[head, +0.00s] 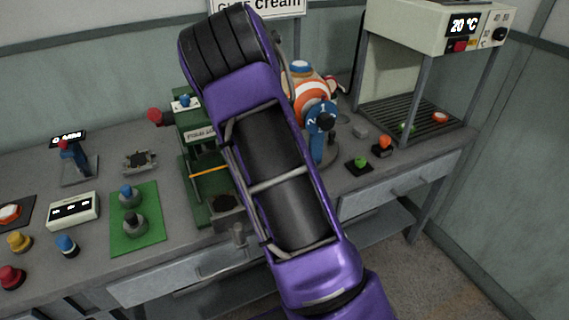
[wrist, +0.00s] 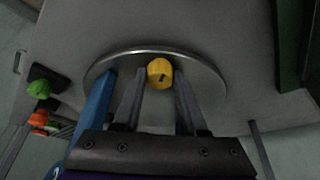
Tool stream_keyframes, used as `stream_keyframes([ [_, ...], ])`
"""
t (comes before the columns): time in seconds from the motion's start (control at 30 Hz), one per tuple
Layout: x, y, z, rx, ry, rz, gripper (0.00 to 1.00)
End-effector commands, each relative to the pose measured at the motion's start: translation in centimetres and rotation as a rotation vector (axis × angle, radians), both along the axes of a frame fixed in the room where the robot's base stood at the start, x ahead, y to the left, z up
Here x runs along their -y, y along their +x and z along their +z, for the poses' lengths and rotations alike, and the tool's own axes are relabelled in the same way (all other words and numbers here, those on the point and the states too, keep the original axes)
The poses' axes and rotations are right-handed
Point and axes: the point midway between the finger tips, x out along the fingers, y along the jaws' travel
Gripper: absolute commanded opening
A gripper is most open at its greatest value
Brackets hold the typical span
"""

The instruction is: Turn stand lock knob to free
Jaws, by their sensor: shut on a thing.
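In the wrist view, a yellow knob (wrist: 159,73) with a dark mark shows between my fingertips, over the round steel base (wrist: 212,82) of the stand. My gripper (wrist: 159,78) is shut on this knob, one finger on each side. A blue post (wrist: 93,115) rises just left of my fingers. In the head view the stand shows as a blue column (head: 317,148) bearing an orange-and-white striped body (head: 312,91) and a dial marked with numbers. My purple arm hides my gripper and the yellow knob there.
Left of my arm is a green press frame (head: 196,165). A green button (head: 358,163) and an orange button (head: 382,146) stand right of the stand, before a heating cabinet (head: 432,28) reading 20 °C. Several controls fill the left of the bench.

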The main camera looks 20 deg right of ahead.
Motion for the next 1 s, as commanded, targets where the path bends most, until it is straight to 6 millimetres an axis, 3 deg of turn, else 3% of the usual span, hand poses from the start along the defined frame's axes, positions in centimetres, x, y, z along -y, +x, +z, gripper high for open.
stream_keyframes([
  [0.5,0.38,-0.1,-0.17,0.004,0.0,0.375,0.0],
  [1.0,0.37,-0.14,0.05,0.0,-0.001,0.471,0.0],
])
